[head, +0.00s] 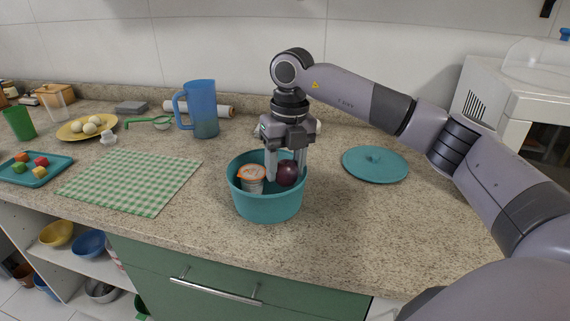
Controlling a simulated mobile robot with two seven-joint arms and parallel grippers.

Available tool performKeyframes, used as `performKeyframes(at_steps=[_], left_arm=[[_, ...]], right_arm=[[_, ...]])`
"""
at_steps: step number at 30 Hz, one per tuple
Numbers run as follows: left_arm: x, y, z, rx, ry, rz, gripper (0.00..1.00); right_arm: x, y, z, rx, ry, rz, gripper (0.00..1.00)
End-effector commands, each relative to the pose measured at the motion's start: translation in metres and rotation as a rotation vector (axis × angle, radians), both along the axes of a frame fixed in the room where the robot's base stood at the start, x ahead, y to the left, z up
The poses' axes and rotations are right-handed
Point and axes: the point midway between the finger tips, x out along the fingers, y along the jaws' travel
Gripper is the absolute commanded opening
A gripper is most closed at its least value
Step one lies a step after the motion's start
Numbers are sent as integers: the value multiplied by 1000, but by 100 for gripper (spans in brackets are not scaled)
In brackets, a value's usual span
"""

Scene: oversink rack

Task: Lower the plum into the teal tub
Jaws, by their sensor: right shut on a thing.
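The teal tub (267,208) stands near the front edge of the counter, in the middle of the head view. A small cup with an orange lid (251,179) is inside it on the left. My right gripper (286,172) points straight down into the tub from above. It is shut on the dark purple plum (288,175), which is within the tub's rim on the right side. Whether the plum touches the tub's floor is hidden. My left gripper does not show.
A teal lid (375,164) lies on the counter to the right. A green checked cloth (131,181) lies to the left, with a blue pitcher (202,110) behind it. A teal tray (36,172) with several small cubes and a yellow plate (72,134) are further left.

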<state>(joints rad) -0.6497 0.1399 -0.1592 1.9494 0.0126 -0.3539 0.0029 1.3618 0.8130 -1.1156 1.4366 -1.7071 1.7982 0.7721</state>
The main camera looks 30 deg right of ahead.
Motion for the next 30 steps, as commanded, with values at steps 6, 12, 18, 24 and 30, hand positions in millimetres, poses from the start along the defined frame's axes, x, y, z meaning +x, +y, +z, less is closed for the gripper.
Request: performKeyframes(at_steps=[6, 12, 18, 24, 30], left_arm=[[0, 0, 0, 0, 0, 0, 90], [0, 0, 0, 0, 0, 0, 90], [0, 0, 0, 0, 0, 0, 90], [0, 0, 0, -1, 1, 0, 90], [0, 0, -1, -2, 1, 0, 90]], right_arm=[[0, 0, 0, 0, 0, -1, 20], [0, 0, 0, 0, 0, -1, 67], [0, 0, 0, -1, 0, -1, 80], [0, -1, 4, 0, -1, -1, 80], [0, -2, 36, 1, -4, -1, 80]])
